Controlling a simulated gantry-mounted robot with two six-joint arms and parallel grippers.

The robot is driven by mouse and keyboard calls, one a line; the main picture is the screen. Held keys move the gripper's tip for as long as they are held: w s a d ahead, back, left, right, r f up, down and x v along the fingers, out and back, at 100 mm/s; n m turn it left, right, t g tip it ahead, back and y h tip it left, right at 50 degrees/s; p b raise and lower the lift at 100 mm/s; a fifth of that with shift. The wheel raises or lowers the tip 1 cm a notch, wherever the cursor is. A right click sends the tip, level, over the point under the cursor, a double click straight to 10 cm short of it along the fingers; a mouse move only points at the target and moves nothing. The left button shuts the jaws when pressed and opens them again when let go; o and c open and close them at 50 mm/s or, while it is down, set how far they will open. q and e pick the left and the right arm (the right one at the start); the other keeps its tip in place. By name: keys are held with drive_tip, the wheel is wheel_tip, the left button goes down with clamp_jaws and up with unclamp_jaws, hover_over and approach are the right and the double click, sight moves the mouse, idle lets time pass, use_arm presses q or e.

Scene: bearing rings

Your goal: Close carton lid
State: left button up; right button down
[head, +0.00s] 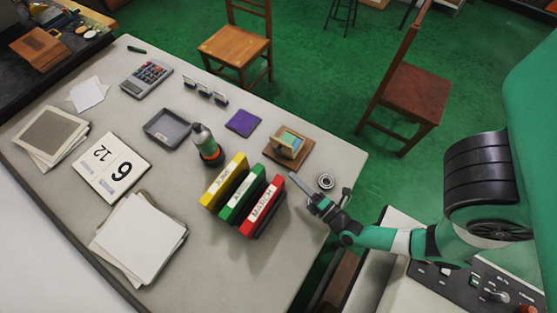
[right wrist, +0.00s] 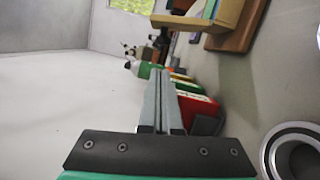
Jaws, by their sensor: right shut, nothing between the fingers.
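No clear carton lid shows. The nearest match is a small brown box-like object (head: 279,157) near the table's right end, with a raised tan piece and teal and yellow inside; I cannot tell whether that piece is a lid. Part of it shows at the top of the right wrist view (right wrist: 238,27). My right gripper (head: 293,177) is just below it in the head view, apart from it, with its fingers shut together and empty. The shut fingers also show in the right wrist view (right wrist: 160,80). My left gripper is not in view.
A metal bearing ring (head: 325,181) lies right beside my right gripper. Yellow, green and red binders (head: 262,208) stand left of it. The table's right edge is close.

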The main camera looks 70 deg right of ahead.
drive_tip(key=shift+w+d+f, duration=0.15)
drive_tip(key=shift+d, duration=0.25)
use_arm(q)
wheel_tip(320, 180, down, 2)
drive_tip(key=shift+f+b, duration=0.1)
drive_tip(key=shift+b, duration=0.85)
use_arm(e)
drive_tip(key=x, duration=0.7)
drive_tip(key=shift+w+d, duration=0.15)
drive_tip(key=shift+w, duration=0.2)
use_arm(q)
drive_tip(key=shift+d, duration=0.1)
